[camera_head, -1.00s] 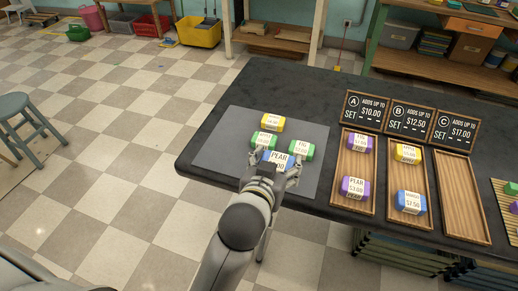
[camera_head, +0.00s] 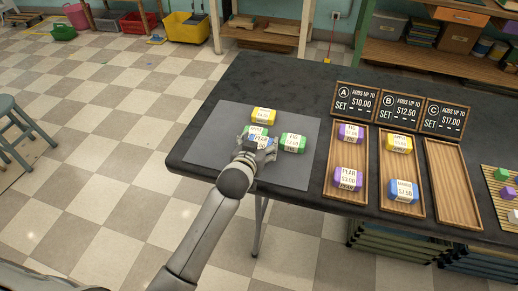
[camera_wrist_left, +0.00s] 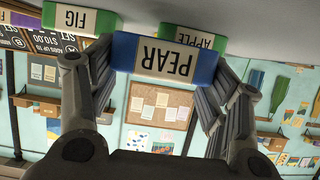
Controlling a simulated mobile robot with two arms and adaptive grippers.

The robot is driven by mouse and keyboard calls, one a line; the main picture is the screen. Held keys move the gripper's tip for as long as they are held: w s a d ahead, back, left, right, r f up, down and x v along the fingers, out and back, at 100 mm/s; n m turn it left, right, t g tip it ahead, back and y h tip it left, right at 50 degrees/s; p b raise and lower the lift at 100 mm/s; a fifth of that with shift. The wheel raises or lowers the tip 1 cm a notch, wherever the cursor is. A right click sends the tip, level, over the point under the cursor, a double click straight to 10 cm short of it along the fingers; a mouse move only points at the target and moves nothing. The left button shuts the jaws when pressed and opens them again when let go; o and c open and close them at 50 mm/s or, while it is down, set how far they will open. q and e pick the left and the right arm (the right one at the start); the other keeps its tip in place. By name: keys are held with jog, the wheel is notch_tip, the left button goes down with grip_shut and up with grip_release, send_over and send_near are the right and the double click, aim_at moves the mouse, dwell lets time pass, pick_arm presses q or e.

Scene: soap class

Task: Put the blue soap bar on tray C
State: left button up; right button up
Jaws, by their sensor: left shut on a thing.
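The blue soap bar (camera_head: 262,141), with a white PEAR label, is between the fingers of my left gripper (camera_head: 258,142), over the grey mat. In the left wrist view the blue bar (camera_wrist_left: 165,60) fills the space between both fingers, and the gripper (camera_wrist_left: 160,75) is shut on it. Whether it is clear of the mat is hard to tell. Tray C (camera_head: 453,185) is an empty wooden tray at the right, below the sign marked C (camera_head: 444,118). My right gripper is not in view.
A green FIG bar (camera_head: 293,143), a green APPLE bar (camera_head: 256,132) and a yellow bar (camera_head: 263,116) lie close around the gripper on the grey mat (camera_head: 205,140). Tray A (camera_head: 329,160) and tray B (camera_head: 388,170) each hold two bars, between the mat and tray C.

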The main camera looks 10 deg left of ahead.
pick_arm(q)
jog(key=shift+f, duration=1)
jog(key=shift+f, duration=0.15)
jog(key=o, duration=1.1)
